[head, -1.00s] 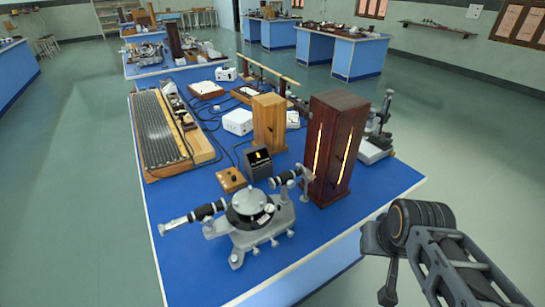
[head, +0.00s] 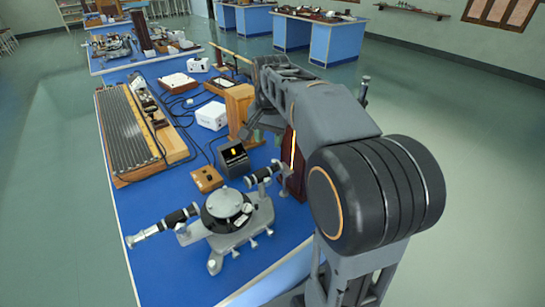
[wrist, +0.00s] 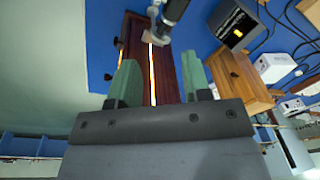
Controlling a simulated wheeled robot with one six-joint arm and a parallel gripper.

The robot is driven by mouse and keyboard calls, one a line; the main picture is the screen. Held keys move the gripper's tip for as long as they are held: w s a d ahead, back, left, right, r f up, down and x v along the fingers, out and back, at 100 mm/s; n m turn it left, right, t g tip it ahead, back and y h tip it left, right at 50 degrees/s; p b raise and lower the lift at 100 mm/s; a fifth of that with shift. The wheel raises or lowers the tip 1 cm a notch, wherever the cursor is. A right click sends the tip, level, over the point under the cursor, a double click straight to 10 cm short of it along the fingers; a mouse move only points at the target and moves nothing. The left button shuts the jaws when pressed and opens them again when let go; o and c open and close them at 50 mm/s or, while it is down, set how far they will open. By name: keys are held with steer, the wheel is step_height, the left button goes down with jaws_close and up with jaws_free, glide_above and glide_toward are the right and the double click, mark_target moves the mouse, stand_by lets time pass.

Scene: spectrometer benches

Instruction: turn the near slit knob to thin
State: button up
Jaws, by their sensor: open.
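The near spectrometer (head: 228,210) stands on the front of the blue bench, with a grey base and black tubes. Its slit-end tube (head: 264,174) points at the dark red lamp box (head: 296,180). In the wrist view this tube end (wrist: 174,12) shows at the top, with a pale slit fitting (wrist: 157,36) in front of the glowing slot of the lamp box (wrist: 135,60). The slit knob is too small to make out for certain. My gripper (wrist: 160,78) is open and empty, its green fingers apart below the slit fitting in the picture. In the head view my arm hides part of the lamp box.
A black display box (head: 233,157) and a small wooden box (head: 207,179) stand behind the spectrometer. A taller wooden box (head: 238,108) and a white box (head: 212,116) are farther back. Cables lie between them. The bench's front-left strip is clear.

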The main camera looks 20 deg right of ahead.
mark_target(274, 160)
steer(key=w+d+m+g, duration=0.1)
steer(key=w+d+m, duration=0.3)
steer(key=w, duration=0.2)
step_height(274, 160, down, 14)
steer(key=shift+s+d+r, duration=0.1)
steer(key=shift+r, duration=0.1)
jaws_close()
stand_by(0.4)
